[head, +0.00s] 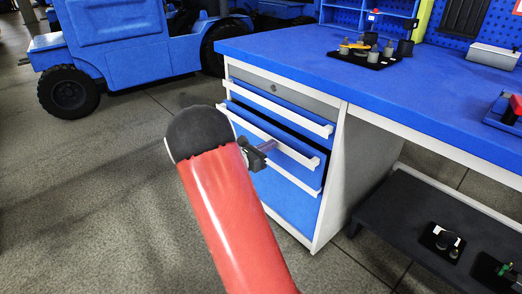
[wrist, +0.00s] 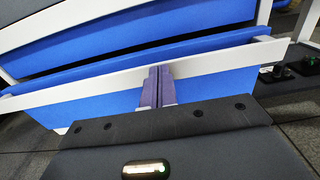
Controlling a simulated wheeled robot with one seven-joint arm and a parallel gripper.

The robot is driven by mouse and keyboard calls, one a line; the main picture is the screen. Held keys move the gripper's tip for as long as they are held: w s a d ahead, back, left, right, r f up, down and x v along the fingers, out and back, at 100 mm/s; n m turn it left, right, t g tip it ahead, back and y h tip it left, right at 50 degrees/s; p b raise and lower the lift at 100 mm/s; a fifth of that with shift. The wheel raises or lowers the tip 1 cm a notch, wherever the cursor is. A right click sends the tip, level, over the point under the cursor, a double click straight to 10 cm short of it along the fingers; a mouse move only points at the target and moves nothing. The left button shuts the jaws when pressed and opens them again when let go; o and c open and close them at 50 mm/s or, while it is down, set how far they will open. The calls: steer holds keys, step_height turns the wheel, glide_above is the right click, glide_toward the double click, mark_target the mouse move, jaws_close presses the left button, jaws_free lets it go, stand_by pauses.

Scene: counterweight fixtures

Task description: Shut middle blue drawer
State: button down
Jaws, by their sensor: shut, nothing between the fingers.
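The middle blue drawer (head: 288,148) of the workbench cabinet stands partly open. Its front sticks out past the drawer above, with a dark gap over it and a white handle strip (head: 308,160) along its top edge. My red arm hides the drawer's lower left.
A blue drawer (head: 280,107) sits above and another (head: 285,195) below. The blue bench top (head: 330,75) overhangs the cabinet. A dark low shelf (head: 400,225) holding small parts is at the right. A blue vehicle (head: 130,45) stands behind left. The floor left is clear.

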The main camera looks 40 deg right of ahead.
mark_target(280, 139)
steer(key=shift+d, duration=0.1)
steer(key=d, duration=0.4)
steer(key=shift+w+d+r, duration=0.15)
steer(key=shift+w+d, duration=0.05)
steer(key=shift+d, duration=0.2)
